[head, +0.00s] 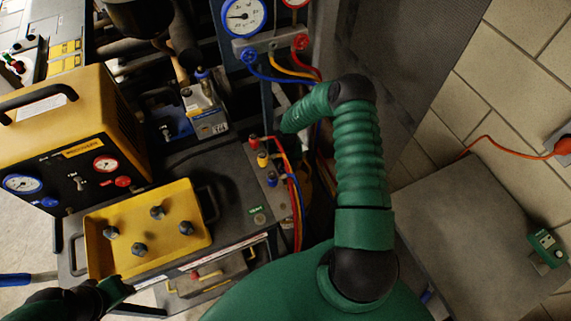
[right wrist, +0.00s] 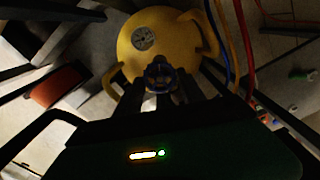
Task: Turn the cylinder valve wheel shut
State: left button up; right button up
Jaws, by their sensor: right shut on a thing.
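The cylinder valve wheel (right wrist: 158,73) is small and blue and sits on top of a yellow cylinder (right wrist: 178,33) in the right wrist view. My right gripper (right wrist: 162,84) has its dark fingers at the wheel and is shut on it. In the head view my right arm reaches down beside the cart, and the wheel and right fingertips are hidden there. Part of my left arm shows at the bottom left of the head view, near the yellow tray; its jaws cannot be made out.
The cart holds a yellow tray (head: 187,213) with several dark knobs and a yellow recovery unit (head: 88,115). A gauge manifold (head: 268,42) hangs at the top, with red, yellow and blue hoses (head: 296,205) beside my right arm. A grey slab (head: 475,230) lies at right.

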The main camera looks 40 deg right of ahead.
jog(key=m+p, duration=0.2)
jog(key=m, duration=0.3)
jog(key=shift+m, duration=0.3)
jog(key=m+p, duration=0.2)
jog(key=m, duration=0.4)
jog(key=shift+w, duration=0.1)
jog(key=m, duration=0.6)
jog(key=shift+m+p, duration=0.3)
jog(key=shift+p, duration=0.1)
jog(key=m, duration=0.6)
jog(key=shift+m+p, duration=0.45)
jog(key=shift+m, duration=0.15)
jog(key=m+p, duration=0.1)
jog(key=p, duration=0.2)
jog(key=m+p, duration=0.2)
jog(key=p, duration=0.2)
jog(key=shift+r+m, duration=0.25)
jog(key=shift+m, duration=0.05)
jog(key=shift+f+m+p, duration=0.3)
jog(key=shift+p, duration=0.5)
